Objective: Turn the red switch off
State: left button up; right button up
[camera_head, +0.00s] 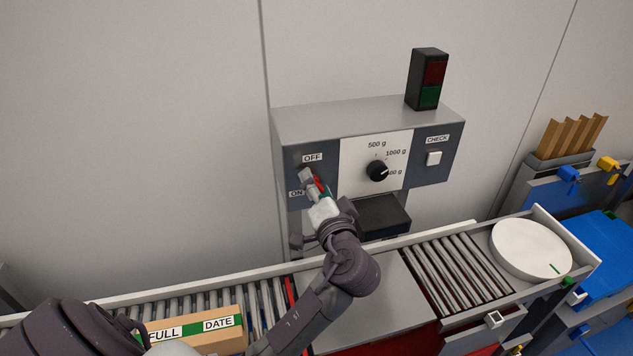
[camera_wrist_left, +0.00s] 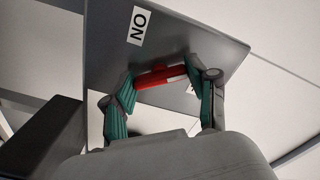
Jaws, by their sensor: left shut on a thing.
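The red switch (camera_head: 320,184) sits on the dark left part of the grey control box (camera_head: 375,117), between the OFF label (camera_head: 312,157) above and the ON label (camera_head: 296,194) below. My left gripper (camera_head: 314,184) is at the switch and hides much of it. In the left wrist view the red switch (camera_wrist_left: 160,76) lies between the green-padded fingers of my left gripper (camera_wrist_left: 162,88), which is shut on it. The ON label (camera_wrist_left: 138,25) shows beside it there. I cannot tell the lever's exact position. My right gripper is not in view.
A black dial (camera_head: 377,171) and a white CHECK button (camera_head: 433,158) are right of the switch. A red-green signal lamp (camera_head: 427,79) stands on the box. Below runs a roller conveyor (camera_head: 455,270) with a labelled carton (camera_head: 205,338) and a white round lid (camera_head: 530,248).

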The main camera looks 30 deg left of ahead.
pick_arm(q)
jog(key=shift+m+p, duration=0.75)
jog(key=shift+m, duration=2.85)
jog(key=o, duration=1.2)
jog(key=shift+c, duration=0.2)
jog(key=v, duration=1.2)
